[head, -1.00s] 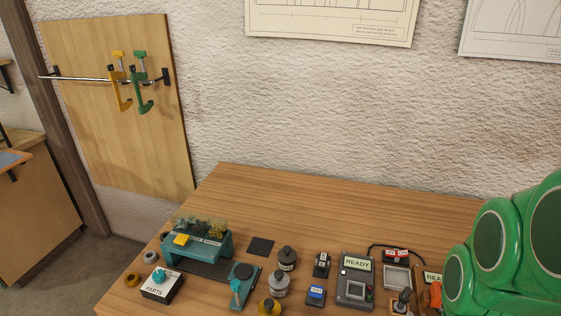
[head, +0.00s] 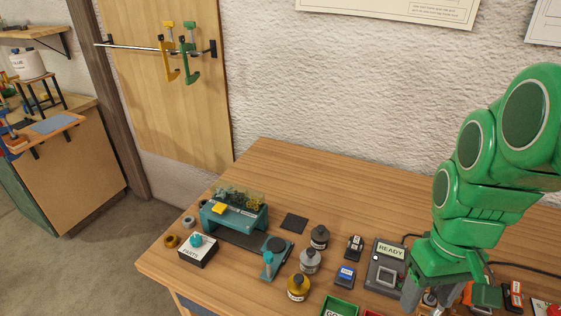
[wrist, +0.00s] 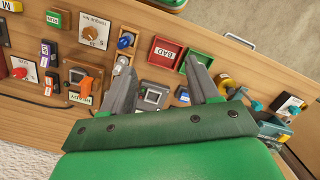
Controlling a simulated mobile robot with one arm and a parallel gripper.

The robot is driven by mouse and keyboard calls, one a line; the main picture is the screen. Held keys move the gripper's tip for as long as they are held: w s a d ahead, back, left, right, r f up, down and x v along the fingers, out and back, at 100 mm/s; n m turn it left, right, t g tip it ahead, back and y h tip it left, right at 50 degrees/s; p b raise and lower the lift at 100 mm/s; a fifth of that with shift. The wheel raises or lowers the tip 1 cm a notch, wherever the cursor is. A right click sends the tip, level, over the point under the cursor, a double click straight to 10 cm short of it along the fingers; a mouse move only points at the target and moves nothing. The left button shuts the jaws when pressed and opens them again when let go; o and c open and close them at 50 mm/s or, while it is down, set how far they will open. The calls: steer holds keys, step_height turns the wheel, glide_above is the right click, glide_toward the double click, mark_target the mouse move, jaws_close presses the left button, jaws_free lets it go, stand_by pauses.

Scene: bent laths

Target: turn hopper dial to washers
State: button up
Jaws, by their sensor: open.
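A small box marked PARTS (head: 199,252) with a white top and a teal dial knob (head: 196,240) stands near the table's left front edge. Its pointer setting is too small to read. Beside it is the teal hopper machine (head: 234,216) with a clear bin of small parts on top. In the wrist view, the PARTS box (wrist: 291,103) is at the far right. My gripper (head: 430,297) is open, low over the table's right part, well right of the dial. In the wrist view, its two fingers (wrist: 160,70) are apart with nothing held between them.
A READY device (head: 388,265), a green tray (head: 340,308) and a red BAD tray (wrist: 167,53) lie near my gripper.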

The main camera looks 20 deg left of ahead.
steer(key=w+a+n, duration=0.7)
steer(key=w+a, duration=0.2)
steer(key=a, duration=0.4)
steer(key=n+t, duration=0.1)
steer(key=n, duration=1.6)
glide_above(196, 237)
steer(key=f, duration=1)
steer(key=shift+w+d, duration=0.15)
steer(key=shift+d, duration=0.05)
steer(key=shift+s+a+f, duration=0.2)
steer(key=shift+a, duration=0.15)
steer(key=shift+d+f, duration=0.15)
steer(key=shift+f, duration=3.65)
